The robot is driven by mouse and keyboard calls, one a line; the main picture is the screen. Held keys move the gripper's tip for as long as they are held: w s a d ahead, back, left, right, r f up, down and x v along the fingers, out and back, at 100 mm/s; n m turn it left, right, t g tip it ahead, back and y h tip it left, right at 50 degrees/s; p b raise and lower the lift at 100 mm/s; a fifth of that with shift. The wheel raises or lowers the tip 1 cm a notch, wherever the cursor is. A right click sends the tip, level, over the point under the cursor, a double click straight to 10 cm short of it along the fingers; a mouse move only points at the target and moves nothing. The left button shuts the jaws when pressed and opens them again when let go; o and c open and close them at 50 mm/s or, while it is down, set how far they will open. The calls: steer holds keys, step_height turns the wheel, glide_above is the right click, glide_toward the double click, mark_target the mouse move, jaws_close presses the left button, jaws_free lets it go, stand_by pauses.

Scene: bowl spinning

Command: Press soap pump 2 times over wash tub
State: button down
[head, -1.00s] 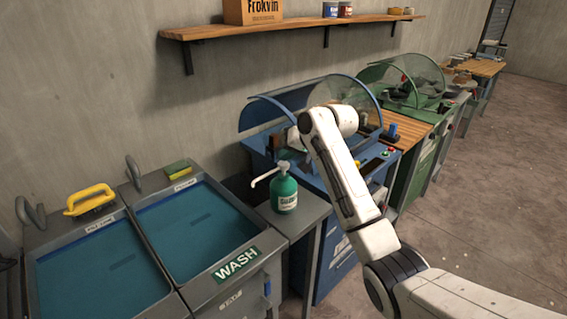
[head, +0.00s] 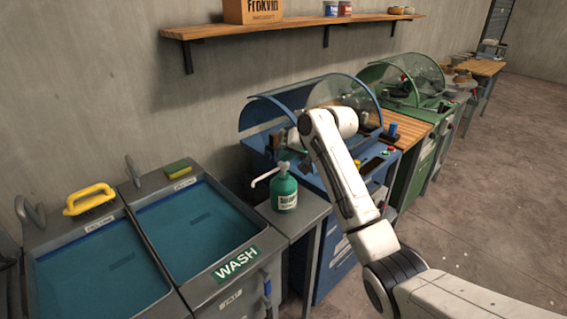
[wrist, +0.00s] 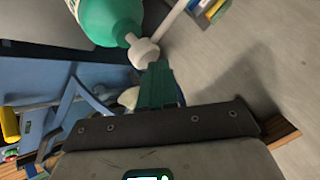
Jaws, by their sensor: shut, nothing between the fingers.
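The green soap bottle (head: 285,194) with a white pump stands upright on a grey side stand, right of the wash tub. Its white spout (head: 265,177) points left toward the tub. The wash tub (head: 232,272), labelled WASH, holds blue water. In the wrist view the bottle (wrist: 108,20) and its white pump head (wrist: 143,52) show at the top. My gripper (wrist: 157,68) is shut and empty, its green fingertips right at the pump head. I cannot tell whether they touch it. In the head view my gripper is mostly hidden by my arm, near the pump top.
A sponge (head: 178,171) lies on the wash tub's back rim. A blue machine with a clear hood (head: 265,112) stands behind the bottle. A wooden shelf (head: 285,29) hangs above.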

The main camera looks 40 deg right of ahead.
steer(key=shift+f, duration=0.65)
stand_by(0.5)
steer(key=shift+r+p, duration=1.1)
steer(key=shift+r, duration=0.25)
steer(key=shift+r, duration=0.1)
step_height(320, 180, up, 5)
steer(key=p, duration=0.5)
steer(key=shift+a, duration=0.1)
stand_by(1.9)
